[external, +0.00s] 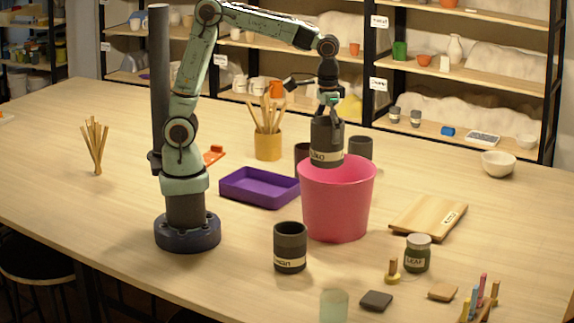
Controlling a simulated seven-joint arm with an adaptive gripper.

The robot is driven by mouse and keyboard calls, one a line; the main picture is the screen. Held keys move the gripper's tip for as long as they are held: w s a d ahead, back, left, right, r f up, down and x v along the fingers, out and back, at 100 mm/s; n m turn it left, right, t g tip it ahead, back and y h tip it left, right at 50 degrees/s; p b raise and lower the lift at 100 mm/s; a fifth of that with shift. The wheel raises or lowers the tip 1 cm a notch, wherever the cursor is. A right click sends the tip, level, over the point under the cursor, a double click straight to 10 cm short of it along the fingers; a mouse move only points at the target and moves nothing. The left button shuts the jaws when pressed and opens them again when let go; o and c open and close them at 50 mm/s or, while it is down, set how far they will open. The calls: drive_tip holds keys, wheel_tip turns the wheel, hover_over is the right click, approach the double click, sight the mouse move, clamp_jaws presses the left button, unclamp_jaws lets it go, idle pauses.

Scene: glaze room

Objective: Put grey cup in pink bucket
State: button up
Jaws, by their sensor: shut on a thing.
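My gripper (329,108) is shut on a dark grey cup (327,135) with a pale label band near its base. The cup hangs upright over the mouth of the pink bucket (336,208), its base at about the height of the far rim in the picture. I cannot tell whether the base is just above the rim or slightly inside. The bucket stands upright on the table. Its inner floor is hidden. A similar dark cup (290,243) with a pale label stands in front, to the left of the bucket.
Two more dark cups (302,153) (359,148) stand behind the bucket, partly hidden. A purple tray (259,190) lies to its left, a wooden board (429,217) to its right. A labelled jar (417,255), a pale glass (333,306) and small items stand in front. The table's left side is mostly clear.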

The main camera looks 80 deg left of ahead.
drive_tip(key=w+a+n, duration=0.3)
drive_tip(key=w+a, duration=0.3)
drive_tip(key=a, duration=0.4)
drive_tip(key=f, duration=2.2)
drive_tip(key=shift+a, duration=0.25)
drive_tip(key=shift+f, duration=0.1)
drive_tip(key=o, duration=1.1)
